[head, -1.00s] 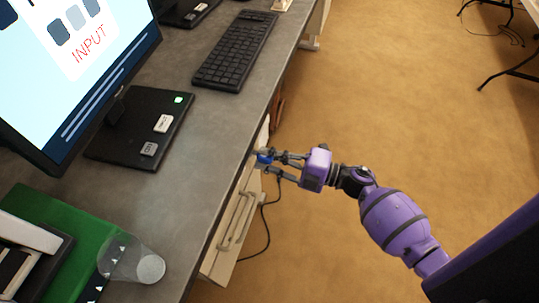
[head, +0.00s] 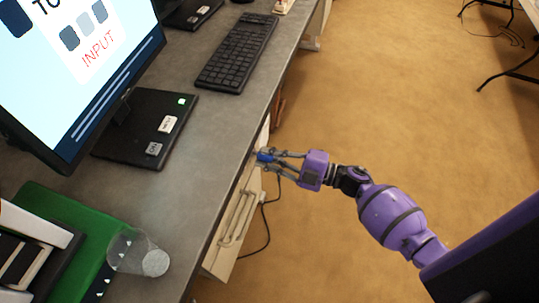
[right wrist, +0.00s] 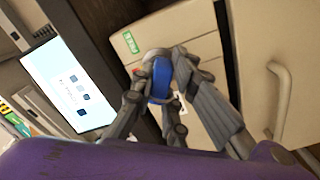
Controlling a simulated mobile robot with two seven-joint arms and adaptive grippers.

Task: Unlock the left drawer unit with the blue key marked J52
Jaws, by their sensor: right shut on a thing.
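My right gripper (head: 281,160) is shut on the blue key (head: 264,156), at the front of the drawer unit (head: 232,228) under the desk. In the right wrist view the blue key (right wrist: 161,80) sits between the fingers (right wrist: 160,88), close to the pale drawer front (right wrist: 196,38). The fingers hide the key's tip, so I cannot tell whether it is in a lock. The marking on the key is not readable. My left gripper is not in view.
The grey desk (head: 190,205) carries a monitor (head: 75,75), a keyboard (head: 237,52), a clear cup (head: 137,253) and a green mat (head: 50,205). A dark cable (head: 268,220) hangs beside the drawer handles (head: 237,215).

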